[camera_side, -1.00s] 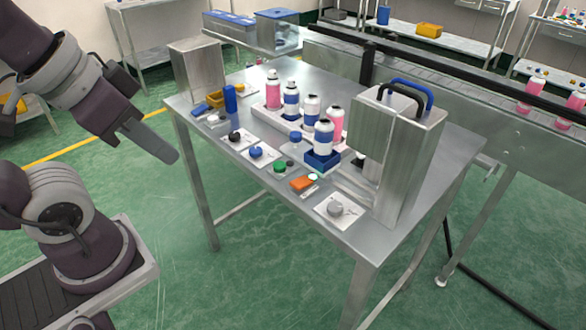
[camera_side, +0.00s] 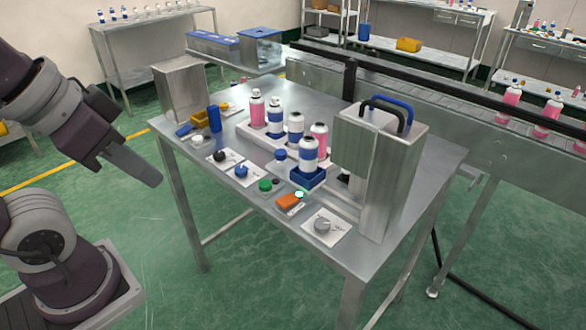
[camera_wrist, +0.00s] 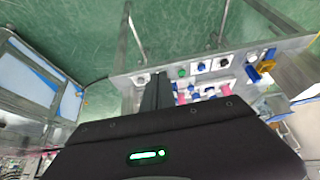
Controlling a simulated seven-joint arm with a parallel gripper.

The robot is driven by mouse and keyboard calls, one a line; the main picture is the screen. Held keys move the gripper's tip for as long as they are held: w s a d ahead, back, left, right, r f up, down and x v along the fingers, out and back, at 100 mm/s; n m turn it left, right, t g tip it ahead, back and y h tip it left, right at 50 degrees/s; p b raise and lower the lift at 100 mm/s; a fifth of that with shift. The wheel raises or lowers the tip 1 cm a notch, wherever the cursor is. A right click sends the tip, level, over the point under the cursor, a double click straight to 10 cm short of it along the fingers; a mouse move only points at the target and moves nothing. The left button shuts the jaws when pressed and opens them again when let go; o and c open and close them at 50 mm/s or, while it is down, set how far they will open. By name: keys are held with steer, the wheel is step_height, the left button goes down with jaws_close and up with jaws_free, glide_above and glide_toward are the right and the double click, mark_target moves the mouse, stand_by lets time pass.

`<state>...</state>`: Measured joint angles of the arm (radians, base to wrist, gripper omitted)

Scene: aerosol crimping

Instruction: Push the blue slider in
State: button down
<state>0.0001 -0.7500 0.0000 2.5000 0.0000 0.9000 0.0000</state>
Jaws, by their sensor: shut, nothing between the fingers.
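The blue slider (camera_side: 308,178) is a small blue block-like holder on the metal table, at the left foot of the steel crimping machine (camera_side: 368,170). A white can with a blue band (camera_side: 309,155) stands upright on it. The slider sits out in front of the machine's opening, which is partly hidden. My gripper (camera_side: 153,178) is shut and empty, off the table's left edge and well away from the slider. In the wrist view my shut fingers (camera_wrist: 157,92) cover part of the table; I cannot pick out the slider there.
A white rack (camera_side: 258,143) with several cans stands behind the slider. Knobs, a green button (camera_side: 266,185) and an orange switch (camera_side: 288,201) line the front edge. A steel box (camera_side: 180,92) stands at the left corner. A conveyor (camera_side: 450,105) runs behind.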

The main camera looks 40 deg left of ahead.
steer(key=w+r+n+g+h, duration=0.1)
steer(key=w+r+n+g, duration=0.15)
steer(key=w+n, duration=0.6)
steer(key=n+g+h, duration=0.3)
steer(key=n, duration=0.6)
glide_above(289, 177)
steer(key=a, duration=0.5)
step_height(289, 177, down, 13)
steer(key=shift+n, duration=0.25)
steer(key=x, duration=1)
steer(key=shift+f, duration=0.15)
steer(key=shift+a, duration=0.1)
